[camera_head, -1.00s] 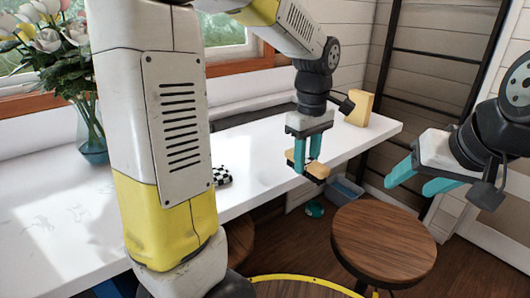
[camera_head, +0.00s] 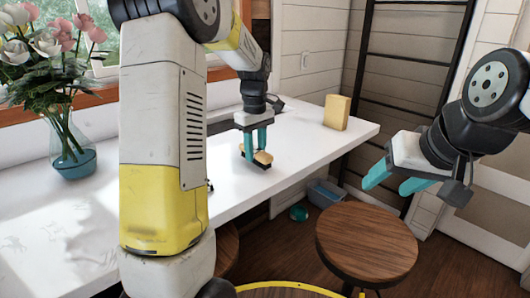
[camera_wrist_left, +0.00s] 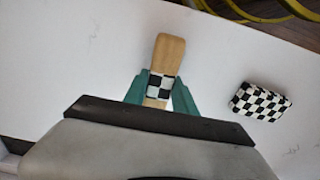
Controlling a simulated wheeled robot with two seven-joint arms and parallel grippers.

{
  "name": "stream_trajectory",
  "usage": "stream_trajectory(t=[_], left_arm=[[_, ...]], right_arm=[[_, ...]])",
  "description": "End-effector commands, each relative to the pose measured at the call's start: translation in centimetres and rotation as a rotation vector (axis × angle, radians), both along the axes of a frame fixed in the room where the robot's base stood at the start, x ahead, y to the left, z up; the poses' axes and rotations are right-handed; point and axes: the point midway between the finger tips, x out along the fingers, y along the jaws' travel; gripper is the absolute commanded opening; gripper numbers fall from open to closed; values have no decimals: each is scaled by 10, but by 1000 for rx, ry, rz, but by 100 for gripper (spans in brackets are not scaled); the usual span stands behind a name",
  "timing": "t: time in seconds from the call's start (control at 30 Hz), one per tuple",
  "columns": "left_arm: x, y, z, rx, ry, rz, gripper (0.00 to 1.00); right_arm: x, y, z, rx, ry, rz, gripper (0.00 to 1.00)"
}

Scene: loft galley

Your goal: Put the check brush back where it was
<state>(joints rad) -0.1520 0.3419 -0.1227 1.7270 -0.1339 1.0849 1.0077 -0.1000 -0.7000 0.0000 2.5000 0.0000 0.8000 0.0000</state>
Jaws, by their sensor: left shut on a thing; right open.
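The check brush, a tan wooden piece with a black-and-white checked band, is in my left gripper (camera_head: 255,148). In the head view the brush (camera_head: 264,158) is low over the white counter; I cannot tell whether it touches. In the left wrist view the teal fingers (camera_wrist_left: 160,92) close on the checked band, and the brush's wooden end (camera_wrist_left: 169,52) points away from the wrist. My right gripper (camera_head: 395,182) is open and empty, right of the counter and above the stool.
A checked block (camera_wrist_left: 260,102) lies on the counter (camera_head: 300,140), right of the brush in the wrist view; my left arm mostly hides it in the head view. A yellow block (camera_head: 337,112) stands at the counter's far end. A flower vase (camera_head: 73,160) stands left. A stool (camera_head: 366,240) is in front.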

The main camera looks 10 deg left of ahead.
Motion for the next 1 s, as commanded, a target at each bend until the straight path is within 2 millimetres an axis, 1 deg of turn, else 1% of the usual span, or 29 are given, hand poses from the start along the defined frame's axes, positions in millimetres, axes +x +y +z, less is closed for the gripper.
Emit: stream_trajectory(t=[0.03,0.1,0.47,0.5,0.57,0.6,0.87,1.0], left_arm=[[-1,0,-9,0,4,0,0],[-1,0,-16,0,2,0,0],[0,0,-19,0,0,0,0],[0,0,-19,0,0,0,38],[0,0,-19,0,0,0,50],[0,0,-19,0,0,0,54],[0,0,-19,0,0,0,54],[0,0,-12,0,-1,0,54]], right_arm=[[0,0,0,0,0,0,58],[0,0,0,0,0,0,58],[0,0,0,0,0,0,58],[0,0,0,0,0,0,58],[0,0,0,0,0,0,58],[0,0,0,0,0,0,58],[0,0,0,0,0,0,58],[0,0,0,0,0,0,58]])
